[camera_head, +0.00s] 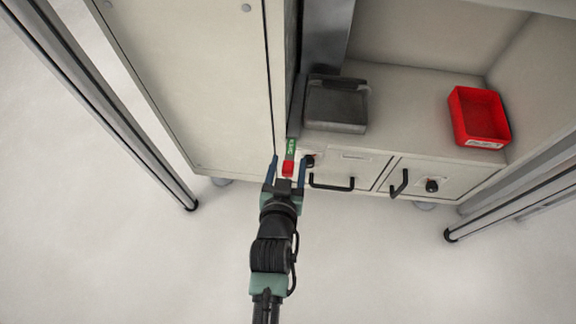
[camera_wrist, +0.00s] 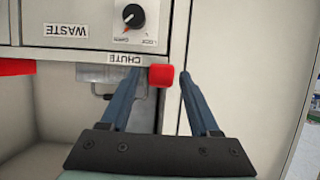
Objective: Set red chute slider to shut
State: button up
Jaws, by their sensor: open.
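The red chute slider knob (camera_head: 287,168) is a small red block at the cabinet front, below a green label (camera_head: 291,147) too small to read. My gripper (camera_head: 287,162) is open, with one finger on each side of the knob. In the wrist view the knob (camera_wrist: 161,77) sits between the two blue fingertips, beside the CHUTE label (camera_wrist: 124,59). Gaps show between the knob and both fingers, and the gripper is not closed on it.
A WASTE panel (camera_wrist: 66,31) and a black rotary dial (camera_wrist: 133,15) are close by. Black handles (camera_head: 331,183) stick out to the right. A grey bin (camera_head: 336,104) and a red tray (camera_head: 479,117) stand on the counter. The floor in front is clear.

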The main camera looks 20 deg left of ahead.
grip_shut()
dwell(0.3)
dwell(1.2)
